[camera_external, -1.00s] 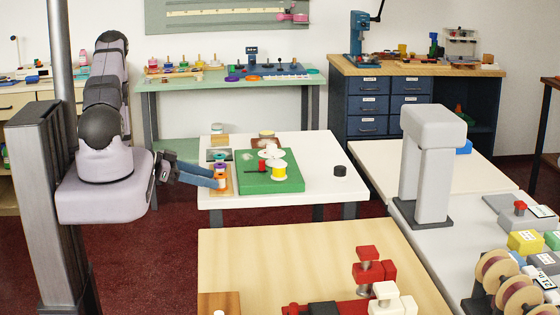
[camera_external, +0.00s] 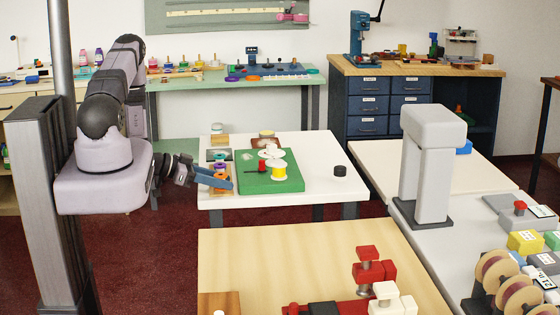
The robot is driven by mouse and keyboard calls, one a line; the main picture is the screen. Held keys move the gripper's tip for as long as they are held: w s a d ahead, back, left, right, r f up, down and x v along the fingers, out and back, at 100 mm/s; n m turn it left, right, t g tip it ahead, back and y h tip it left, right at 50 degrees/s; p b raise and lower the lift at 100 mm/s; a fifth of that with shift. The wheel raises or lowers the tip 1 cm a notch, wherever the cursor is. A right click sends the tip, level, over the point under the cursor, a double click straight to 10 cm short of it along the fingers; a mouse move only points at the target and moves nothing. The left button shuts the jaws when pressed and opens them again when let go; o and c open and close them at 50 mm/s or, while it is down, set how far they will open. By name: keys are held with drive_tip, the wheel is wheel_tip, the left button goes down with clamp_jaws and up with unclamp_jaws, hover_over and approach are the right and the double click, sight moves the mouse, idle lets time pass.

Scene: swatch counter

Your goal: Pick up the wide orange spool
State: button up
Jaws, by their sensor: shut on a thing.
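My gripper (camera_external: 221,182) with blue fingers reaches in from the left over the left edge of the white table. It is shut on what looks like the wide orange spool (camera_external: 221,176), small and partly hidden by the fingers. I cannot tell whether the spool touches the surface below. A wooden tray (camera_external: 210,191) lies under and beside the fingers.
A green board (camera_external: 285,186) to the right holds a yellow spool (camera_external: 278,168), white discs and a red piece. A dark puck (camera_external: 340,171) stands farther right. Small jars and a grey tray (camera_external: 210,155) are behind the gripper. The front right of the table is clear.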

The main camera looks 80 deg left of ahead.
sight(220, 175)
drive_tip(key=shift+r, duration=0.15)
drive_tip(key=shift+r+b, duration=0.85)
drive_tip(key=shift+r, duration=4)
